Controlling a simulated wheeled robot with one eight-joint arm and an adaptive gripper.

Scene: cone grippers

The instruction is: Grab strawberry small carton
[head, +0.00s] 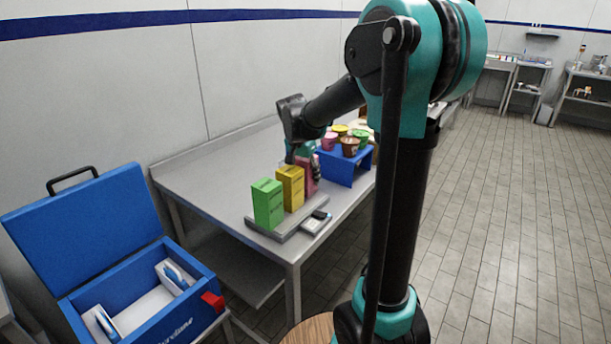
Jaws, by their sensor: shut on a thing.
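The strawberry small carton, pinkish red (311,183), stands upright at the far end of a row of cartons on the metal table. My gripper (304,166) reaches down from above and is shut on this carton. The gripper's fingers and the yellow carton hide part of it. I cannot tell whether its base touches the surface under it.
A yellow carton (290,188) and a green carton (268,203) stand close by on a grey base (284,226) with a small device (316,222). A blue stand (345,168) with several cups is behind. An open blue cooler (190,325) is at lower left.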

